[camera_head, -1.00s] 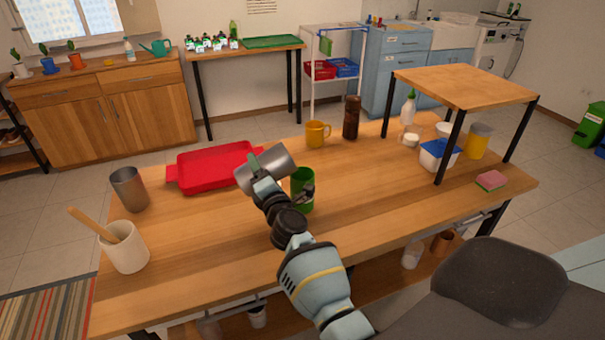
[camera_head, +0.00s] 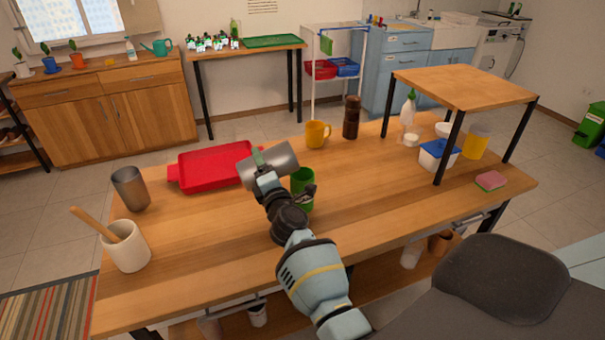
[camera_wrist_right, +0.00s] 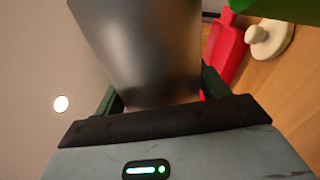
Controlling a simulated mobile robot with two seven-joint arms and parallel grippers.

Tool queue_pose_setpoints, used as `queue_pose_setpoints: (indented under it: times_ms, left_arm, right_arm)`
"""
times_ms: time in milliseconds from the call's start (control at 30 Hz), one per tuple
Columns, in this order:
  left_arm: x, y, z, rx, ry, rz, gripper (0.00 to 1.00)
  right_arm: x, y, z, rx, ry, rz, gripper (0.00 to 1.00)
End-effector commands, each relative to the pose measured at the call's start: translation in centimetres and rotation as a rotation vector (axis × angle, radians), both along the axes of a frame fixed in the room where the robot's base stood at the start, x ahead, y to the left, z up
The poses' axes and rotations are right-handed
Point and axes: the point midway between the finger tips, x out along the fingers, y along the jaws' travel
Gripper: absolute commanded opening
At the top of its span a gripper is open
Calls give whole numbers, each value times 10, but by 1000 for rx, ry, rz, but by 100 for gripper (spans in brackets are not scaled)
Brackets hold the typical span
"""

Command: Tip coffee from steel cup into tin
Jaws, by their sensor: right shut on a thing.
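A steel cup (camera_head: 282,161) is in my right gripper (camera_head: 262,167), which is shut around its side. The cup lies nearly on its side above the table, with its right end higher than its left. In the right wrist view its grey wall (camera_wrist_right: 145,50) fills the space between the fingers. A green tin (camera_head: 302,181) stands upright on the table, just below and right of the cup, partly hidden by my arm. A green edge (camera_wrist_right: 270,8) shows at the top right of the wrist view. No coffee is visible. My left gripper is not in view.
A red tray (camera_head: 182,180) lies behind and left of the cup. A second steel cup (camera_head: 130,190) and a white crock with a wooden stick (camera_head: 130,255) stand at left.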

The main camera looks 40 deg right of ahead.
Motion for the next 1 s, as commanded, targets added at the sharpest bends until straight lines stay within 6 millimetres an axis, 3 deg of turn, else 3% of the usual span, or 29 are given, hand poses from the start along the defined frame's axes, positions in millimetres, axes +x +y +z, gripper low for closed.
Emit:
queue_pose_setpoints:
  times_ms: [1000]
  left_arm:
    - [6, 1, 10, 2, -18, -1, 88]
  right_arm:
    - [-2, -8, 15, 134, -38, 1, 46]
